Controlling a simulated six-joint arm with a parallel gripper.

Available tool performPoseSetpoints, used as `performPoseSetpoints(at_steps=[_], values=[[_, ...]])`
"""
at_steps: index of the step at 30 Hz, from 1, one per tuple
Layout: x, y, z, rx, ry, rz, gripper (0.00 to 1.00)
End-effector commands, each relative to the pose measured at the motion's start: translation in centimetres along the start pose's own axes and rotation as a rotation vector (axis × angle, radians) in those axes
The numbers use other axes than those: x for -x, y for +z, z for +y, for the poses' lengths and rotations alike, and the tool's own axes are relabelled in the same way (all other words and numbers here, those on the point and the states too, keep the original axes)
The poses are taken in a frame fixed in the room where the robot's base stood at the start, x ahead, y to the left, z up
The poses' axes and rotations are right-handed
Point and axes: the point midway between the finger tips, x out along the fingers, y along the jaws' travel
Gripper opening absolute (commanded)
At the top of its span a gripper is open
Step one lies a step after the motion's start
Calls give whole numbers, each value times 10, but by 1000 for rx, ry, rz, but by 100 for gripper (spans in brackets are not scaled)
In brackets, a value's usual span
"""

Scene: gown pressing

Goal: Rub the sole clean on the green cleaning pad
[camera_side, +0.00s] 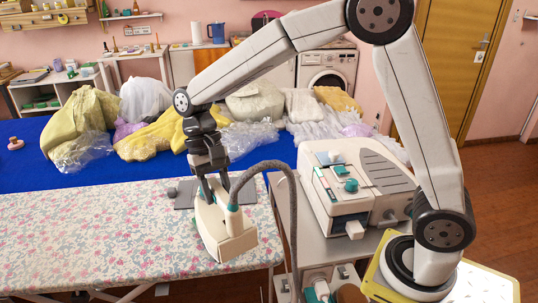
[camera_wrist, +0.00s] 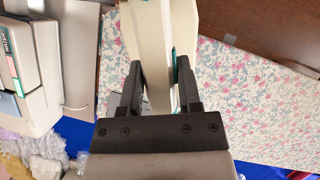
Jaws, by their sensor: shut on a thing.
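My gripper (camera_side: 214,189) is shut on a cream iron (camera_side: 212,226) above the near-right end of the floral board. The iron looks steeply tilted. A grey hose with a teal collar joins it. In the wrist view the two black fingers of my gripper (camera_wrist: 158,85) clasp the cream iron (camera_wrist: 152,35) from both sides. I cannot make out the sole clearly, nor whether the iron touches the board. A small teal-green patch shows at the iron's left edge in the side view; I cannot tell whether it is the cleaning pad. No green pad is clearly visible.
The floral ironing board (camera_side: 100,235) is mostly bare, with a dark grey plate (camera_side: 184,197) beside the iron. The steam station (camera_side: 355,180) stands to the right, and the grey hose (camera_side: 292,215) loops between. Garments and plastic bags lie behind on the blue table (camera_side: 40,178).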

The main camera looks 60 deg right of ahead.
Motion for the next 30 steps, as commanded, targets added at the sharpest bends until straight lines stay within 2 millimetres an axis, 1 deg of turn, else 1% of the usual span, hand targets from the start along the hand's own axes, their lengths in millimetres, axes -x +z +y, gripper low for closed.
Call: performPoseSetpoints(at_steps=[8, 28, 30], values=[[-6, -3, 0, 0, 0, -1, 0], [-52, -21, 0, 0, 0, -1, 0], [-50, -26, 0, 0, -2, 1, 0]])
